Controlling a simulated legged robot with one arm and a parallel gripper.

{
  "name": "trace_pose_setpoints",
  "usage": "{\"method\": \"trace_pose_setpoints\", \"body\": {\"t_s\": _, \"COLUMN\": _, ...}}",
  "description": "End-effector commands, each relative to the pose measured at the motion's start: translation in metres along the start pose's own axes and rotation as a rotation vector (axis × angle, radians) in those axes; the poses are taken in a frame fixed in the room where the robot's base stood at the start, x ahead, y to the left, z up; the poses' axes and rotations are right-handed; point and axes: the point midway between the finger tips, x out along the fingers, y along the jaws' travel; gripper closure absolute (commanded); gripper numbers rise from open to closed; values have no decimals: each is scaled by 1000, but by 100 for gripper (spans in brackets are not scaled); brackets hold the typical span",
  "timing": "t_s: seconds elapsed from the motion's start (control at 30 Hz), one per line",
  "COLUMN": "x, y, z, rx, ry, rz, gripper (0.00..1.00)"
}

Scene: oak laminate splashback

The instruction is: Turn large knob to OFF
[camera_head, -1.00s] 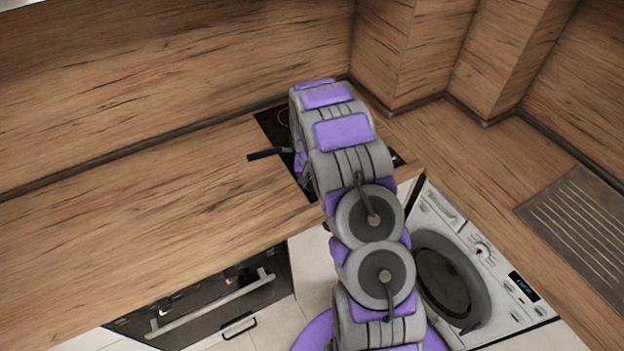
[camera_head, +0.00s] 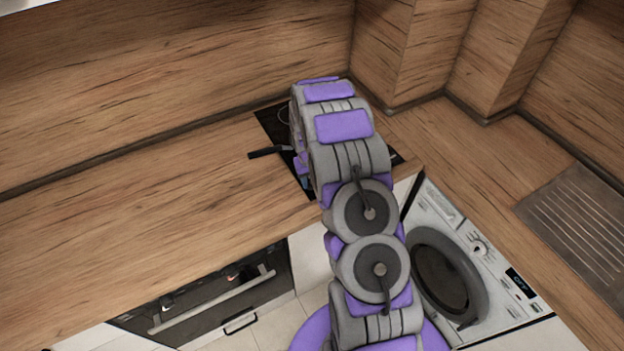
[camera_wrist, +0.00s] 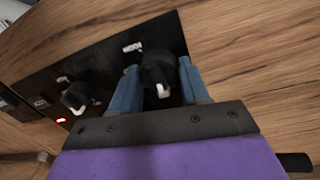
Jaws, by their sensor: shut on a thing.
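In the wrist view the large knob (camera_wrist: 158,72) is black with a white pointer mark at its lower end. It stands on a black control panel (camera_wrist: 95,62). My gripper (camera_wrist: 157,88) has its two blue fingers on either side of this knob and is shut on it. A second black knob (camera_wrist: 75,96) with a white mark sits to the left on the same panel, and a small red light (camera_wrist: 60,120) glows near it. I cannot read any OFF label. In the head view my arm hides the knobs and my gripper.
The black cooktop (camera_head: 272,122) is partly hidden behind my arm, with a black handle (camera_head: 268,152) sticking out to its left. A wooden worktop (camera_head: 130,210) lies open to the left. A washing machine (camera_head: 470,262) and a ribbed drainer (camera_head: 580,225) are on the right.

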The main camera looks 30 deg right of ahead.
Motion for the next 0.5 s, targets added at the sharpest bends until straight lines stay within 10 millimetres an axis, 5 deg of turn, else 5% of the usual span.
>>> {"method": "trace_pose_setpoints", "body": {"t_s": 0.17, "x": -2, "y": 0, "z": -4, "rx": 0, "ry": 13, "rz": 1, "gripper": 85}}
{"method": "trace_pose_setpoints", "body": {"t_s": 0.2, "x": -2, "y": 0, "z": -4, "rx": 0, "ry": 13, "rz": 1, "gripper": 52}}
{"method": "trace_pose_setpoints", "body": {"t_s": 0.5, "x": -2, "y": 0, "z": 0, "rx": 1, "ry": 7, "rz": 0, "gripper": 29}}
